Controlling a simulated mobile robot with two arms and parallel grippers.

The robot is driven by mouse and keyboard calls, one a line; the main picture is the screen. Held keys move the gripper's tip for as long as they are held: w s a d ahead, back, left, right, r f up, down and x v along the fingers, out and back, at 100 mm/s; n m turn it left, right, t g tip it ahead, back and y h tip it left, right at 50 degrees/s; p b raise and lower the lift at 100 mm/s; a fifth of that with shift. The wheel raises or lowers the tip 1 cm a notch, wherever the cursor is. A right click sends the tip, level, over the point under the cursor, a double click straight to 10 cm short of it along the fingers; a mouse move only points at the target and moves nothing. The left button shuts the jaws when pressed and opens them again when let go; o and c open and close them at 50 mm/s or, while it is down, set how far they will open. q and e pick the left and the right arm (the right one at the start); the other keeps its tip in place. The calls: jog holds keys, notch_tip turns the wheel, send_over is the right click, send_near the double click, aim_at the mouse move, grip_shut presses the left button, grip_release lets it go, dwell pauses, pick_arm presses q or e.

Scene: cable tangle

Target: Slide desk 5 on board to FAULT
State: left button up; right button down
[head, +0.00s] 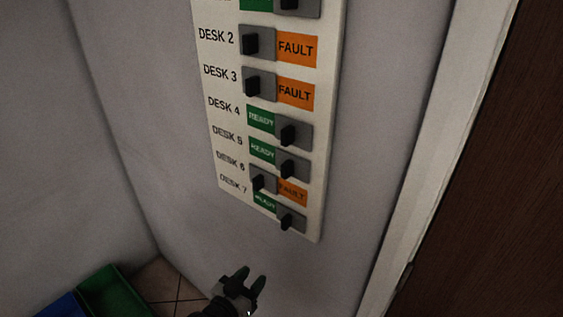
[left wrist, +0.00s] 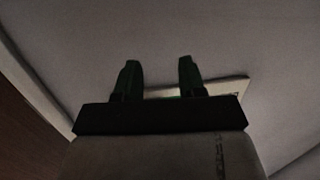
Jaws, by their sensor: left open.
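The white board (head: 228,172) hangs on the wall in the head view, with a column of labelled sliders. The desk 5 slider (head: 292,167) sits at the right end of its row, and the green READY field (head: 262,151) shows at its left. Its FAULT field is covered by the slider. My left gripper (head: 252,276) is open and empty, below the board's lower edge and apart from it. In the left wrist view its two fingers (left wrist: 160,75) stand apart, with a part of the board (left wrist: 238,87) behind them.
The desk 4 slider (head: 292,132) is just above and the desk 6 slider (head: 262,181) is just below, at left, showing FAULT. A brown door (head: 490,190) with a pale frame is at right. Green (head: 112,292) and blue (head: 58,307) bins stand at lower left.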

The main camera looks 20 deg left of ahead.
pick_arm(q)
notch_tip(320, 180, up, 16)
jog(key=d+t+h, duration=0.1)
jog(key=t+h, duration=0.1)
jog(key=t, duration=0.1)
jog(key=m+t+h+p, duration=0.2)
send_near(283, 169)
jog(key=p+x, duration=0.3)
jog(key=x, duration=0.5)
jog(key=shift+w+r, duration=0.2)
jog(key=shift+w+d+r+p, duration=0.1)
jog(key=shift+w+d+p, duration=0.1)
jog(key=shift+w+p, duration=0.25)
grip_shut()
